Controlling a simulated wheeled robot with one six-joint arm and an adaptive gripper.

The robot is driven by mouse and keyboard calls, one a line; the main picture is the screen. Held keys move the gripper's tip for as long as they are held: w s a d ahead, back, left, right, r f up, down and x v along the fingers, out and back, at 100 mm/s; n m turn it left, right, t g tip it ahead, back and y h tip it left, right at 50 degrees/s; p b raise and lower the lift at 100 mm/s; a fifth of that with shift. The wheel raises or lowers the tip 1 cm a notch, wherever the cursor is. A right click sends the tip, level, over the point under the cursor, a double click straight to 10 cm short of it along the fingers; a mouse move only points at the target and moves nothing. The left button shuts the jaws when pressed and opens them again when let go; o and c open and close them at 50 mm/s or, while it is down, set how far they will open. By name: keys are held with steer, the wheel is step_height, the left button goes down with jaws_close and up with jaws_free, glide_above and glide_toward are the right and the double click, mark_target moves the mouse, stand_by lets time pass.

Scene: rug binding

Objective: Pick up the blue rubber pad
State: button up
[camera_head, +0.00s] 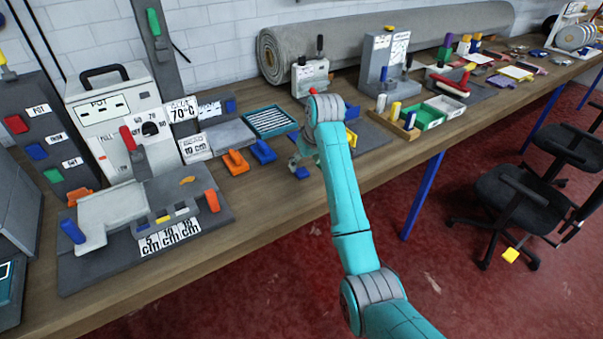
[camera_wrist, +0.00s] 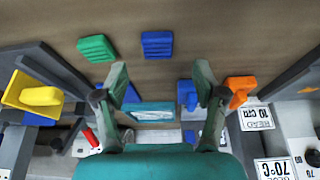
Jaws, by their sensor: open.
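A ridged blue block, which looks like the blue rubber pad (camera_wrist: 158,44), lies flat on the bare wooden table in the wrist view. It sits above the gap between my fingertips, apart from them. In the head view a small blue piece, which looks like the same pad (camera_head: 301,173), shows just left of my arm near the table's front edge. My gripper (camera_wrist: 161,78) is open, with nothing between its fingers. In the head view my gripper (camera_head: 296,160) is partly hidden by my own wrist.
A ridged green block (camera_wrist: 96,48) lies left of the blue pad. A yellow piece (camera_wrist: 40,97) is farther left. An orange piece (camera_head: 236,162) and another blue piece (camera_head: 263,151) stand on the table. Bare wood surrounds the pad. A teal tray (camera_head: 271,120) lies behind.

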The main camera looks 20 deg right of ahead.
mark_target(302, 171)
steer(key=shift+d+x, duration=0.15)
steer(key=shift+x, duration=1.15)
steer(key=shift+d+x, duration=0.1)
steer(key=shift+x, duration=1.2)
steer(key=c, duration=1)
